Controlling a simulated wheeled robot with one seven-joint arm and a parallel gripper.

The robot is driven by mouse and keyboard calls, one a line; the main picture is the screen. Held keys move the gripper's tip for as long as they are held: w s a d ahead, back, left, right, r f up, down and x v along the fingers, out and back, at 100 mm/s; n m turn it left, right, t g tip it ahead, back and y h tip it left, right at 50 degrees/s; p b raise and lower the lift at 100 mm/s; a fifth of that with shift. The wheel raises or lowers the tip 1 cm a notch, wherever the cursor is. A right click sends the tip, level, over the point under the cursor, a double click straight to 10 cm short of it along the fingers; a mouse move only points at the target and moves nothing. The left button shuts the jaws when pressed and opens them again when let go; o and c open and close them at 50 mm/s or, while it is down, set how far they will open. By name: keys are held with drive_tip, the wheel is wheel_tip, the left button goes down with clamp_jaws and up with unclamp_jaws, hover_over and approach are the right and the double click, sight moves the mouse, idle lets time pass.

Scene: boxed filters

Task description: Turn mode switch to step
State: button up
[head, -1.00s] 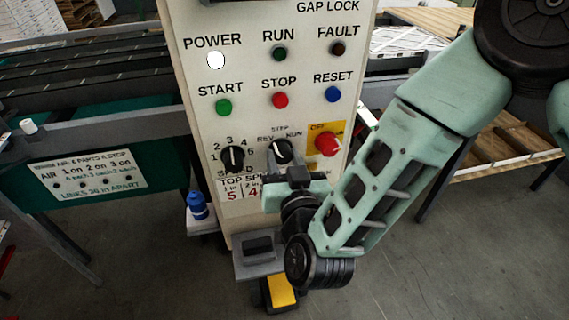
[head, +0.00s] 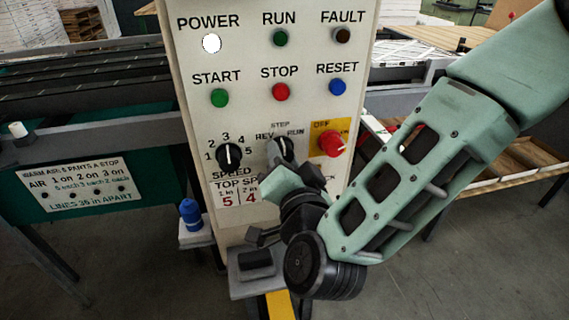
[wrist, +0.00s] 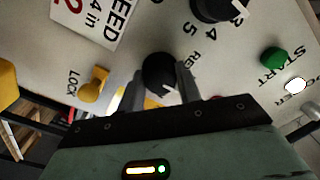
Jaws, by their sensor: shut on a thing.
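The mode switch (head: 284,147) is a black knob with a white pointer line, below the labels REV, STEP and RUN on the pale panel (head: 310,60). In the wrist view, the same knob (wrist: 157,68) sits between two grey fingers. My gripper (head: 277,151) is shut on it, and its fingers partly cover it in the head view. The gripper is tilted relative to the panel.
The speed knob (head: 229,156) is close on the left and the red OFF/ON knob (head: 331,143) on the right. START (head: 219,97), STOP (head: 280,92) and RESET (head: 338,86) buttons are above. A yellow lock knob (wrist: 92,86) is close to the gripper.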

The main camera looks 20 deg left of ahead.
idle(0.4)
drive_tip(key=o, duration=1)
